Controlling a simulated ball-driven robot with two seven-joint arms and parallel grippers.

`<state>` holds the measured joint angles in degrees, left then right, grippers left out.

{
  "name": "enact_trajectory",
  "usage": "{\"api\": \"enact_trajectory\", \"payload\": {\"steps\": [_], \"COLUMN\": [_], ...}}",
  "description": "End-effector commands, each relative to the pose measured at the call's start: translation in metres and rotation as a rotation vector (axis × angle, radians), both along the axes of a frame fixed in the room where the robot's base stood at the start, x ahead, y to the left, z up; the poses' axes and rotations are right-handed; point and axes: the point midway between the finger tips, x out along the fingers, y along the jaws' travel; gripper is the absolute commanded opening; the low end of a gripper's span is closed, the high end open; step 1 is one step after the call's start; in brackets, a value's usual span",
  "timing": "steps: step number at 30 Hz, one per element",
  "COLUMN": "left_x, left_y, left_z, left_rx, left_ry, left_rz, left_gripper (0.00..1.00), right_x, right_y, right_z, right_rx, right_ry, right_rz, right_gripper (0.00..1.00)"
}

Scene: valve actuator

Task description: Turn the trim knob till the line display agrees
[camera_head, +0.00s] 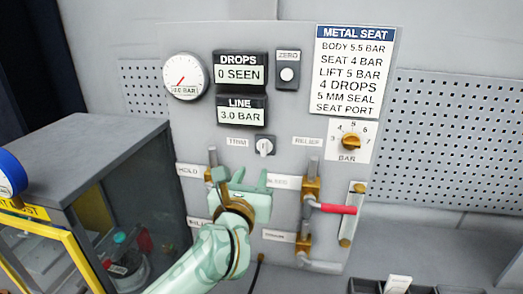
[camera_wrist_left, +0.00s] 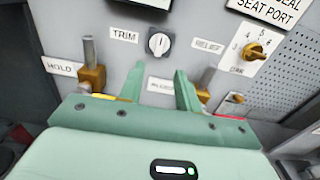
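The trim knob (camera_head: 264,146) is a small light knob on a dark square plate, right of the TRIM label. It also shows in the left wrist view (camera_wrist_left: 158,43), its grip roughly upright. The line display (camera_head: 241,115) reads 3.0 BAR. My left gripper (camera_head: 242,179) is below the knob, apart from it. In the left wrist view its two green fingers (camera_wrist_left: 156,85) stand apart with nothing between them, so it is open. My right gripper is in neither view.
A drops display (camera_head: 239,74) reads 0 SEEN. A round gauge (camera_head: 185,76), a zero button (camera_head: 287,74), a brass bar selector (camera_head: 351,142) and a METAL SEAT sign (camera_head: 352,71) share the panel. Brass valves and a red handle (camera_head: 337,209) stick out lower right. A grey cabinet (camera_head: 85,150) stands left.

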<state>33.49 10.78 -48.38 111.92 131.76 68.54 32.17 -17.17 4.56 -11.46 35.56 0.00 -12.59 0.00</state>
Motion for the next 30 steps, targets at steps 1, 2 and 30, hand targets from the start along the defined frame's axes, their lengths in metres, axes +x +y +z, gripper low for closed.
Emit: {"api": "enact_trajectory", "payload": {"steps": [1, 2, 30], "left_x": [0.013, 0.021, 0.108], "left_y": [-0.002, -0.004, -0.021], "left_z": [0.002, 0.002, 0.0], "left_rx": [0.002, 0.003, 0.001], "left_ry": [0.0, -0.002, -0.002], "left_rz": [0.002, 0.002, 0.0], "left_gripper": [0.34, 0.34, 0.0], "right_x": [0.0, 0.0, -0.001], "right_y": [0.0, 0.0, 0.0], "right_z": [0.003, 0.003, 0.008], "right_rx": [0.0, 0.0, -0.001], "right_ry": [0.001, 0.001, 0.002], "right_rz": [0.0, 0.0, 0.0], "right_gripper": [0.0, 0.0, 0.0]}}
